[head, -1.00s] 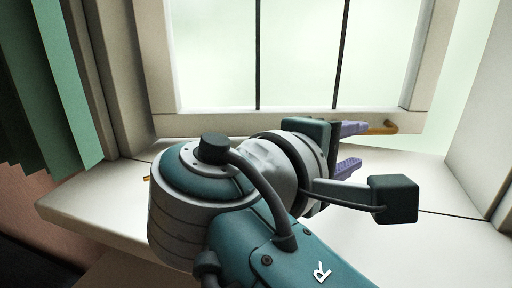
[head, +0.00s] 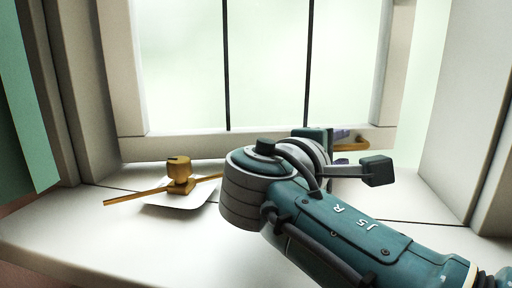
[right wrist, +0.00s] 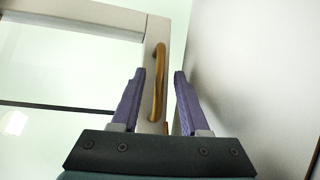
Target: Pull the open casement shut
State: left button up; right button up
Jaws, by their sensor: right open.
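The casement (head: 260,145) is a cream-framed glass panel with dark vertical bars. It stands swung out past the sill, with an open gap on its right side. A curved brass handle (head: 352,143) sits low at its right end. My right gripper (head: 342,148) is at the handle, its purple fingers partly hidden behind its own body. In the right wrist view, the open fingers (right wrist: 160,75) have the brass handle (right wrist: 159,85) showing between them, closer to the left finger. I cannot tell whether they touch it. My left gripper is not in view.
A brass fitting (head: 179,172) with a long thin bar stands on the white sill (head: 80,225), with a pale plate under it. The window jamb (head: 465,100) rises on the right. Green curtain (head: 25,120) hangs at the left.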

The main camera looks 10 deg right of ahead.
grip_shut()
dwell(0.3)
dwell(1.1)
